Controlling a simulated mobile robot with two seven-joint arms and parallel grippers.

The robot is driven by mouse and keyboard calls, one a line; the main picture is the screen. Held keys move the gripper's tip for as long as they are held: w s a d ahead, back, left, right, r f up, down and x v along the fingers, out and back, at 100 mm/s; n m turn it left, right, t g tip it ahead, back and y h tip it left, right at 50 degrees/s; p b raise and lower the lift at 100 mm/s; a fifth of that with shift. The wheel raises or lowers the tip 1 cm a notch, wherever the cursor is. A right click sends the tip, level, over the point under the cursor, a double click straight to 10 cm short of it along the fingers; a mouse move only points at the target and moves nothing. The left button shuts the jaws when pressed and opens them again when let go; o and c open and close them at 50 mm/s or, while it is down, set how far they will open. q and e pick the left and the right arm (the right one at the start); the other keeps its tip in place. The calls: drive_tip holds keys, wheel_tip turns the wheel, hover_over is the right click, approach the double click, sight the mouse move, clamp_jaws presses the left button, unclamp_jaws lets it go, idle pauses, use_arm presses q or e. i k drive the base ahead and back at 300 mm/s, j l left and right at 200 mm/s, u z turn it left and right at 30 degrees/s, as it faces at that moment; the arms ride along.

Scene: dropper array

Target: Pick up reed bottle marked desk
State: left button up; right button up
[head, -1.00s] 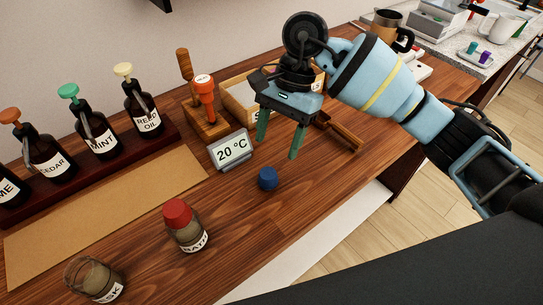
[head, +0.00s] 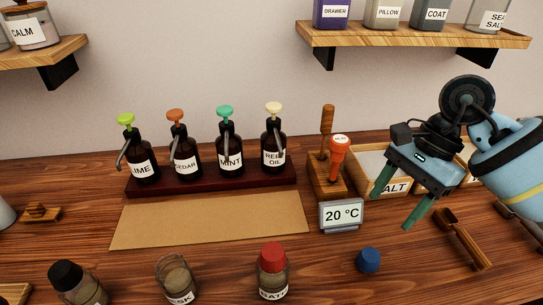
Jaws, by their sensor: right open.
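The reed bottle marked desk (head: 177,281) is a small clear glass bottle with an open top at the front of the wooden counter. My left gripper is not in view.
A red-capped bottle (head: 272,272) and a black-capped bottle (head: 78,284) flank the desk bottle. A blue cap (head: 368,260) lies to the right. Behind are a brown mat (head: 210,220), a temperature display (head: 341,215) and several pump bottles on a dark rack (head: 212,183).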

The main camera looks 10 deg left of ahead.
sight(174, 275)
drive_tip(key=u, duration=1.15)
drive_tip(key=k+j, duration=0.2)
drive_tip(key=k, duration=0.25)
drive_tip(key=k+j, duration=0.2)
drive_tip(key=k, duration=0.3)
